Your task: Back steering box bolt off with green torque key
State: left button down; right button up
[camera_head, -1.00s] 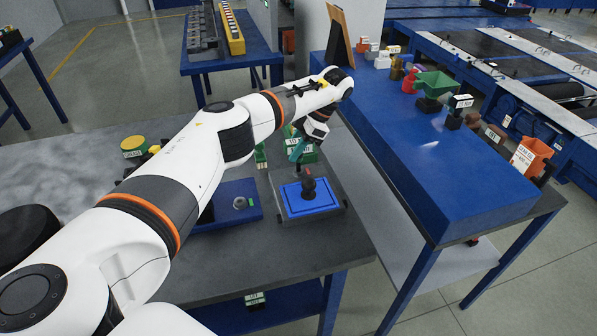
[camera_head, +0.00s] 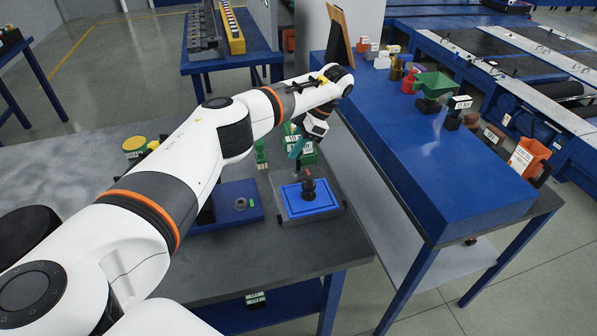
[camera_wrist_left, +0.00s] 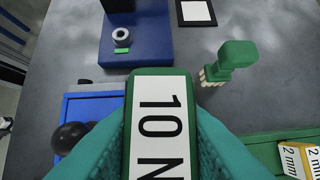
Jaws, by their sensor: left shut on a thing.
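My left gripper (camera_head: 297,152) has teal fingers and is shut on the green torque key (camera_wrist_left: 128,125), whose white label reads "10 N". In the head view it hangs just behind the blue box (camera_head: 312,207), which has a black knob on top and sits on a grey base plate. The blue box also shows at the left in the left wrist view (camera_wrist_left: 92,105), with the round black knob. The key's tip is hidden in the wrist view. I cannot make out the back bolt. My right gripper is not in view.
A blue plate (camera_head: 222,213) with a grey ring and a green tag lies left of the box. A green-handled tool (camera_wrist_left: 238,54) stands near the gripper. A blue bench (camera_head: 430,150) is at the right.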

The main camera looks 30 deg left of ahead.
pick_arm(q)
jog(key=shift+r+p, duration=0.6)
jog(key=shift+r, duration=0.2)
notch_tip(320, 180, up, 4)
jog(key=p, duration=0.3)
jog(key=m+p, duration=0.1)
jog(key=m, duration=0.1)
jog(key=m+t+y+p, duration=0.1)
jog(key=p, duration=0.1)
jog(key=shift+w+a+r+m+t, duration=0.1)
jog(key=shift+r+m+t, duration=0.2)
jog(key=shift+m, duration=0.1)
jog(key=shift+f+m+t+y+p, duration=0.2)
jog(key=shift+m+t+y+p, duration=0.3)
jog(key=shift+m, duration=0.5)
jog(key=shift+w+f, duration=0.1)
